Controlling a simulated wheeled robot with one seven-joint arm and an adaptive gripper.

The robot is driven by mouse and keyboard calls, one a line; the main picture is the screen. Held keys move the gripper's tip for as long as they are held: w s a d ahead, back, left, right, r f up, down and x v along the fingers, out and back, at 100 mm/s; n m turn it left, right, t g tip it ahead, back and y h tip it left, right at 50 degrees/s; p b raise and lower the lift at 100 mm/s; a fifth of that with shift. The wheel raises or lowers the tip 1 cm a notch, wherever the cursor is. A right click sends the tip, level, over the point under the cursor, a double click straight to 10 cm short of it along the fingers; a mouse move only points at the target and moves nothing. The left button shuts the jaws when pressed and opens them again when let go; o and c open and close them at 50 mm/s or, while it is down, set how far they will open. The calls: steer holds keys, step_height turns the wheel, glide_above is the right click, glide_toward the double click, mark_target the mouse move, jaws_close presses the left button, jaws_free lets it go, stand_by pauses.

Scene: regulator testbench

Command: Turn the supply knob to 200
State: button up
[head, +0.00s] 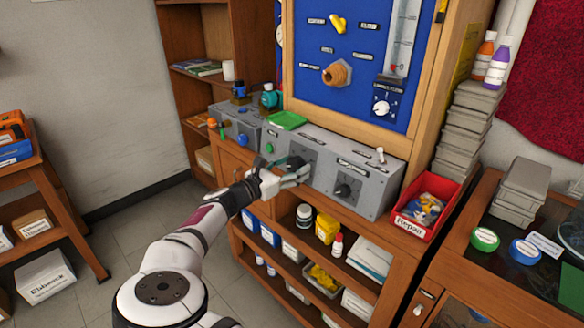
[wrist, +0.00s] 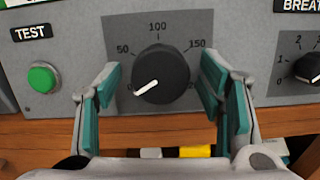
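The supply knob is a round black knob (wrist: 161,73) with a white pointer on a dark grey dial plate. I read 50, 100 and 150 around it, with a 0 partly hidden at the lower left. The pointer aims lower left, near the 0. My gripper (wrist: 160,82) is open, with one teal-padded finger on each side of the knob and a gap visible on both sides. In the head view my gripper (head: 285,179) is at the front of the grey panel box (head: 322,173), partly hiding the dial area.
A green TEST button (wrist: 43,77) is left of the dial. Another black knob (wrist: 309,67), marked 1, 2, 3, is to the right, also in the head view (head: 345,191). A red bin (head: 427,207) stands right of the box. A wooden shelf edge (wrist: 150,125) runs below the panel.

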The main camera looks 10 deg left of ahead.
steer(key=c, duration=1.1)
steer(key=shift+m, duration=0.3)
